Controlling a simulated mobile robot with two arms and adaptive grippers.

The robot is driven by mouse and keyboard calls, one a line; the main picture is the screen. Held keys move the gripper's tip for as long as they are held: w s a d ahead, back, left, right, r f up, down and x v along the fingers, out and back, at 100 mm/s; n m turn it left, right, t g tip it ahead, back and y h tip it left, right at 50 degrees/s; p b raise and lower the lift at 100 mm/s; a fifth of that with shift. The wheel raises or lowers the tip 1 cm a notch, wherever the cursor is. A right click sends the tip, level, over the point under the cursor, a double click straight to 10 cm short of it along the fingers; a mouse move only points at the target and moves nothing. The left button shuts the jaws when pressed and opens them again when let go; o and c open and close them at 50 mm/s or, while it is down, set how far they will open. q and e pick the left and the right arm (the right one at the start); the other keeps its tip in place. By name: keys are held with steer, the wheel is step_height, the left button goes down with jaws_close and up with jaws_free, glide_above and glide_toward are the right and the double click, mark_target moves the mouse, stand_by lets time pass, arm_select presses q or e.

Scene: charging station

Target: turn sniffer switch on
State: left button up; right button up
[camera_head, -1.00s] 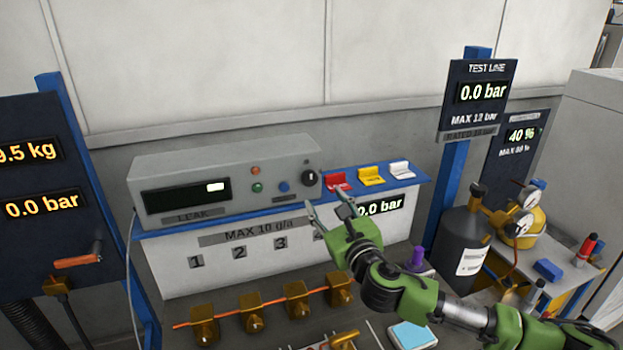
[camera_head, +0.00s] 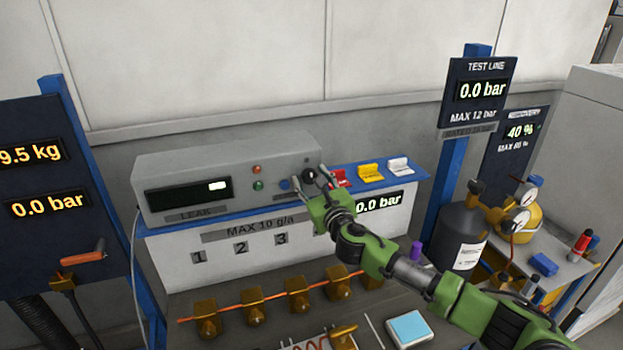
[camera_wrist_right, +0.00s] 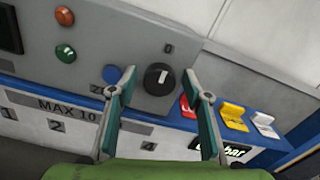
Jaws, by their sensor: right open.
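The grey sniffer unit (camera_head: 235,165) stands on the blue shelf with a dark display, the label LEAK and small coloured buttons. Its black rotary switch (camera_wrist_right: 159,79) has a white pointer mark and a 0 printed above it. In the head view the switch (camera_head: 309,174) is partly covered by my right gripper (camera_head: 308,184). In the right wrist view the open fingers of my right gripper (camera_wrist_right: 163,100) stand either side of the switch, with the knob showing between and beyond the tips. I cannot tell if they touch it. My left gripper is not in view.
Red (camera_head: 340,178), yellow (camera_head: 371,173) and white (camera_head: 399,167) flip-type pieces sit on the blue shelf right of the unit. A blue button (camera_wrist_right: 112,74) is close to the left finger. Several brass valves (camera_head: 253,306) line the bench below.

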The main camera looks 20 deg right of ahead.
steer(key=shift+c, duration=0.5)
steer(key=c, duration=1)
steer(key=shift+m, duration=0.4)
steer(key=m, duration=0.3)
steer(key=shift+m+b, duration=0.3)
steer(key=m, duration=0.4)
steer(key=shift+f+m+b, duration=0.1)
steer(key=shift+m+b, duration=0.2)
steer(key=shift+b, duration=0.05)
steer(key=m, duration=0.4)
steer(key=shift+m+b, duration=0.3)
steer(key=shift+b, duration=0.1)
steer(key=shift+d+m+b, duration=0.1)
steer(key=shift+m+b, duration=0.25)
steer(key=shift+m, duration=1.85)
